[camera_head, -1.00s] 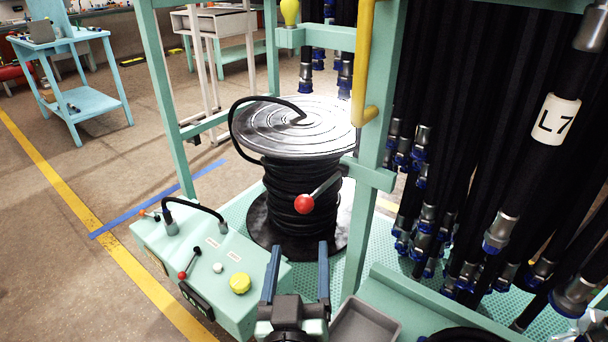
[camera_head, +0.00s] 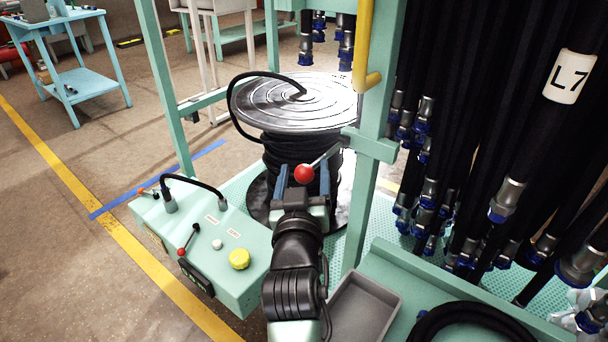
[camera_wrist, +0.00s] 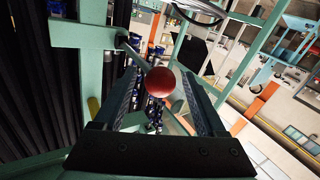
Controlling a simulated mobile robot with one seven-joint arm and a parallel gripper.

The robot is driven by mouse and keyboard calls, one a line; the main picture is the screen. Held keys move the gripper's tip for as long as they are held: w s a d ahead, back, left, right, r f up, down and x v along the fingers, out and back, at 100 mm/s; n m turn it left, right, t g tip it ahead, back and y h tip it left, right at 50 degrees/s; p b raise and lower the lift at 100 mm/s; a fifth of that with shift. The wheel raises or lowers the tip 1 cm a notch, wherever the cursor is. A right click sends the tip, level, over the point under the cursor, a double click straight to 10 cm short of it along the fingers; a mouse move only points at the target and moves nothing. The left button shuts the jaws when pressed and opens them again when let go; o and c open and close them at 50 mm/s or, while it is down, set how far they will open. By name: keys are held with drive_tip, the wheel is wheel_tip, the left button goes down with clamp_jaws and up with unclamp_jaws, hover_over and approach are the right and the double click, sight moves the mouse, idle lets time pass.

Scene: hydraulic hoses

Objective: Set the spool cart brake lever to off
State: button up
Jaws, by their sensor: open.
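The brake lever is a metal rod (camera_head: 326,156) with a red ball knob (camera_head: 304,174), reaching out from a bracket on the cart's green post (camera_head: 372,150). My gripper (camera_head: 303,180) is open, its two blue fingers on either side of the knob in the head view. In the wrist view the red knob (camera_wrist: 160,82) sits between the two open fingers (camera_wrist: 165,95), with no finger visibly touching it. The rod runs from it up and left to the green bracket. The spool of black hose (camera_head: 290,150) stands behind the lever, partly hidden by my gripper.
A green control box (camera_head: 205,245) with a smaller red-knobbed lever (camera_head: 187,240) and a yellow button (camera_head: 239,259) stands to the left. Black hoses (camera_head: 480,130) hang densely at right. A grey tray (camera_head: 362,305) lies right of my arm. A yellow rail (camera_head: 363,50) rises above the bracket.

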drive_tip(key=shift+w, duration=0.2)
drive_tip(key=shift+a, duration=0.1)
drive_tip(key=c, duration=0.9)
clamp_jaws()
drive_tip(key=shift+a, duration=0.1)
